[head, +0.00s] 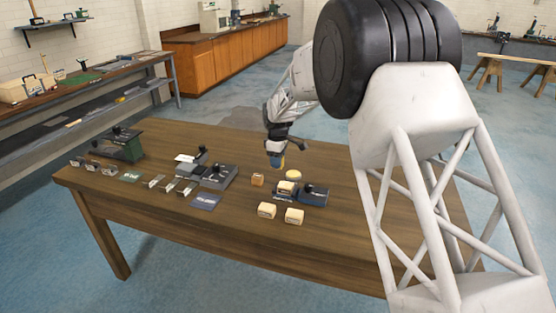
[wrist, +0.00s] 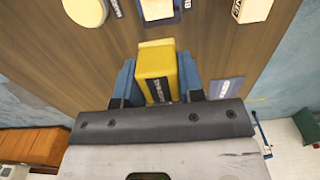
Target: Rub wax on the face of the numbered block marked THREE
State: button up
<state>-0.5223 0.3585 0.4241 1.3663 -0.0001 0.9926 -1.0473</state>
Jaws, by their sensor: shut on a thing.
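My gripper (wrist: 165,88) is shut on a yellow block (wrist: 156,60) with a dark lettered label I cannot read. In the head view my gripper (head: 276,163) is above the table, left of the blue fixture. A cream block (head: 287,187) sits in the blue fixture (head: 314,198); it shows at the top of the wrist view (wrist: 158,9). Two cream blocks with dark markings stand in front, one left (head: 267,210) and one right (head: 294,215). I cannot read which block is marked THREE.
A yellow round thing (head: 293,175) lies behind the fixture. A grey fixture (head: 217,175), small metal pieces (head: 169,184) and a green tool (head: 124,146) stand farther left. The table's front strip (head: 180,220) is mostly clear.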

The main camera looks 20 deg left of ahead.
aim_at(285, 185)
jog(key=shift+f, duration=3.4)
jog(key=shift+d+f, duration=0.15)
jog(key=shift+f, duration=0.2)
jog(key=shift+d, duration=1.2)
jog(key=shift+c, duration=0.4)
jog(key=shift+d+f, duration=0.1)
jog(key=shift+d, duration=1.8)
jog(key=shift+a, duration=1.7)
jog(key=a, duration=0.3)
jog(key=shift+a, duration=0.1)
jog(key=shift+r, duration=4.1)
jog(key=shift+f, duration=0.15)
